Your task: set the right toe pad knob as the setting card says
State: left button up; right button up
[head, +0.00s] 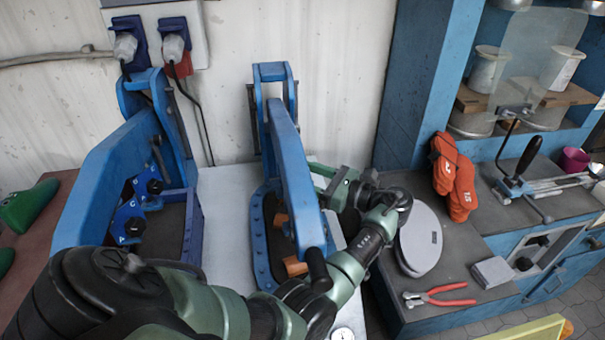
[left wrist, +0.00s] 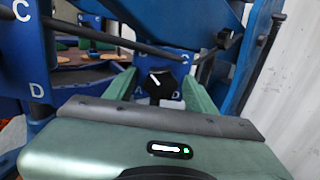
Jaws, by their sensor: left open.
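In the left wrist view a black knob (left wrist: 157,83) with a white pointer line sits on a blue plate (left wrist: 176,58) with white letters. The pointer tilts to the upper left; A and D show at the lower corners. My left gripper (left wrist: 160,86) is open, its green fingers on either side of the knob; I cannot tell whether they touch it. In the head view my left gripper (head: 320,180) reaches in from the right side of the right blue press (head: 290,165), whose arm hides that knob. No setting card is recognisable. My right gripper is out of view.
The left blue press (head: 105,185) carries two black knobs (head: 154,187) with lettered plates. The right bench holds orange gloves (head: 455,180), grey sole shapes (head: 420,240), red-handled pliers (head: 440,298) and a grey block (head: 493,272). In the wrist view blue parts and dark bars crowd the knob.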

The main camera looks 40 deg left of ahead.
pick_arm(q)
grip_shut()
jog(key=shift+n, duration=0.7)
grip_release()
